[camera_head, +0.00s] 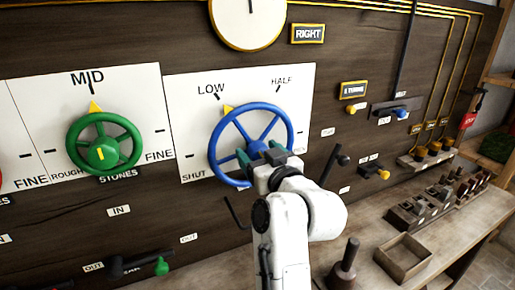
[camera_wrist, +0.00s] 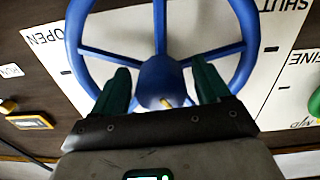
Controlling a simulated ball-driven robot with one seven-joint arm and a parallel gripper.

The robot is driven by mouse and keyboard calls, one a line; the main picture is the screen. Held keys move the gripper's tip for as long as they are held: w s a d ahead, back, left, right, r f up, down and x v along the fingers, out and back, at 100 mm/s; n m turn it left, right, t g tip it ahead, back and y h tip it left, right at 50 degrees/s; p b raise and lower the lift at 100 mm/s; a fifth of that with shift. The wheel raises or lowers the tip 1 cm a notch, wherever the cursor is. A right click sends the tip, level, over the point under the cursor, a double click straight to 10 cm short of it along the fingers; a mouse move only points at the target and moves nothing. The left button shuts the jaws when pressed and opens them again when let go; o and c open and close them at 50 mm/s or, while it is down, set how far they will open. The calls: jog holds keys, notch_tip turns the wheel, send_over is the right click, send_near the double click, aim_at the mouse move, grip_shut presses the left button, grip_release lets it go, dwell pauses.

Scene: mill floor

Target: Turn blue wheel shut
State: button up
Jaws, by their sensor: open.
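The blue wheel (camera_head: 212,147) is mounted on a white dial plate (camera_head: 300,82) marked LOW, HALF and SHUT. A yellow pointer (camera_head: 228,109) sits at its upper left rim, below LOW. SHUT is at the plate's lower left. My gripper (camera_head: 260,155) is in front of the wheel's lower middle, with its fingers open. In the wrist view my gripper (camera_wrist: 162,84) has one dark green finger on each side of the wheel's hub (camera_wrist: 163,82). The blue wheel (camera_wrist: 74,40) fills the top there, with OPEN and SHUT upside down. Contact cannot be told.
A green wheel (camera_head: 104,143) on its own plate is to the left. Small levers with black (camera_head: 343,160) and yellow (camera_head: 383,174) knobs are right of my gripper. A bench (camera_head: 452,225) with an open wooden box (camera_head: 403,258) and a dark knobbed tool (camera_head: 346,262) lies at lower right.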

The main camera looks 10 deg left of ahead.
jog(key=shift+w+a, duration=0.35)
jog(key=shift+w, duration=0.05)
jog(key=shift+c, duration=0.4)
jog(key=c, duration=0.9)
jog(key=shift+c, duration=0.2)
